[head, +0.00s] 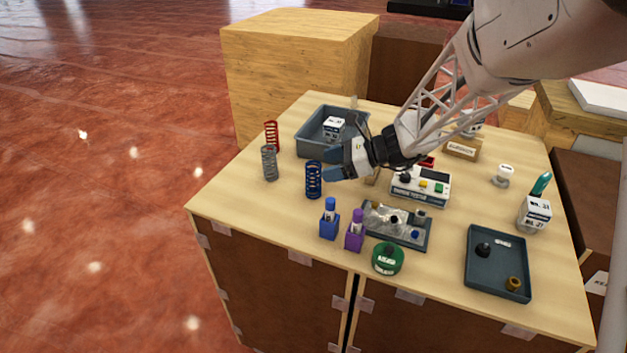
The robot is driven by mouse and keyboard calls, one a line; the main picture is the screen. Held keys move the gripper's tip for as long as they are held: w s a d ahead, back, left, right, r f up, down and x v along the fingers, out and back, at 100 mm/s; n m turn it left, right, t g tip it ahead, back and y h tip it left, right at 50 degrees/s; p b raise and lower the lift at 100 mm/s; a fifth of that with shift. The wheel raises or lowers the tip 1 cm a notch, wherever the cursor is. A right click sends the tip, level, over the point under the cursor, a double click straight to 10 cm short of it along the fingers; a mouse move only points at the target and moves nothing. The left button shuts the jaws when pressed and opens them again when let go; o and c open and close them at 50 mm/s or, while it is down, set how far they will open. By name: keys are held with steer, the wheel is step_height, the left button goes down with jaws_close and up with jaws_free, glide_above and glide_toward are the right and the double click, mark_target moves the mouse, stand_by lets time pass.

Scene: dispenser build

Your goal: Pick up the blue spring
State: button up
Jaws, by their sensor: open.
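The blue spring (314,181) stands upright on the table, left of the middle. My gripper (328,165) reaches in from the right, with its blue fingertips just right of the spring's upper part. The fingers are apart and nothing shows between them. In this one view I cannot tell whether a fingertip touches the spring or how far apart they are in depth.
A grey spring (269,163) and a red spring (271,137) stand to the left. A grey bin (312,138) holding a white box is behind. Blue (329,223) and purple (355,236) bottles stand in front. A tester device (420,188) lies right. The table's left front corner is clear.

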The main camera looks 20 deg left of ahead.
mark_target(313, 171)
stand_by(0.3)
steer(key=shift+f+x, duration=0.2)
steer(key=shift+x, duration=1.1)
steer(key=shift+f+x, duration=0.15)
steer(key=shift+x, duration=1.15)
steer(key=shift+w+d, duration=0.1)
steer(key=c, duration=1)
steer(key=shift+r, duration=0.1)
steer(key=shift+c, duration=0.2)
steer(key=shift+r, duration=4.95)
